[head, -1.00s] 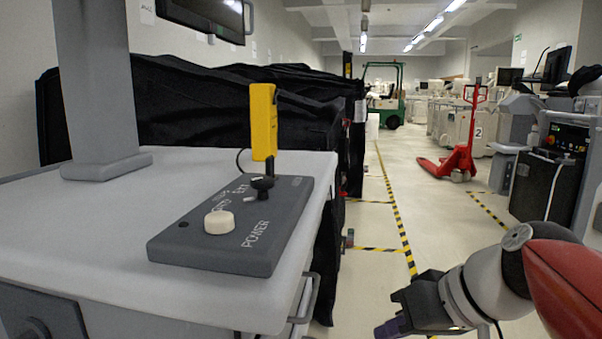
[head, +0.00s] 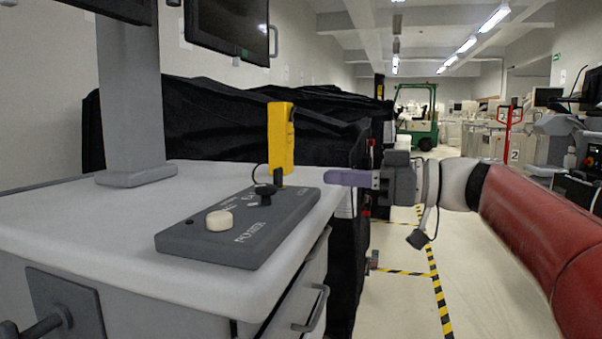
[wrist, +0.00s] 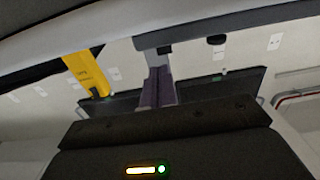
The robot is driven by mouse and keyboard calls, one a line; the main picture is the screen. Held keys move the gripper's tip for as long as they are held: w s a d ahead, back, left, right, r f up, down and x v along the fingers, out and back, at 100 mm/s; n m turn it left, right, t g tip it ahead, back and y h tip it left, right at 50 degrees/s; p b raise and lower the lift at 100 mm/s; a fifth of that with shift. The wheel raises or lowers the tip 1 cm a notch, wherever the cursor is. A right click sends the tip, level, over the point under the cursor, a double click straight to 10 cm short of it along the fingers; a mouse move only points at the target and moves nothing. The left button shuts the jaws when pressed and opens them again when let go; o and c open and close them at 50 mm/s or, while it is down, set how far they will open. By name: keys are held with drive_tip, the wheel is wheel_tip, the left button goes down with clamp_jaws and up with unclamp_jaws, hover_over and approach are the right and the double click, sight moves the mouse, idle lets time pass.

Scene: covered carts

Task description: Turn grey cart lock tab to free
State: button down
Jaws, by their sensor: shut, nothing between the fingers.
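The grey cart (head: 70,215) fills the left of the head view. A dark grey control panel (head: 225,240) lies on its top, with a cream button (head: 219,220) and a black knob (head: 265,190). A small dark upright piece (head: 278,178) stands close by the knob; I cannot tell which part is the lock tab. My gripper (head: 335,177) is shut and empty, just right of the panel's far end, its purple fingers pointing left. In the tilted wrist view the purple fingers (wrist: 157,90) show, touching nothing clearly.
A yellow upright device (head: 281,140) stands at the panel's far end and also shows in the wrist view (wrist: 86,74). The monitor column (head: 130,100) rises at left. Black-covered carts (head: 210,125) stand behind. The floor aisle (head: 480,285) lies to the right.

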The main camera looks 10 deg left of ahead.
sight(282, 174)
drive_tip(key=a, duration=0.4)
drive_tip(key=a+p, duration=0.1)
drive_tip(key=a, duration=0.2)
drive_tip(key=shift+w, duration=0.3)
drive_tip(key=shift+w, duration=0.1)
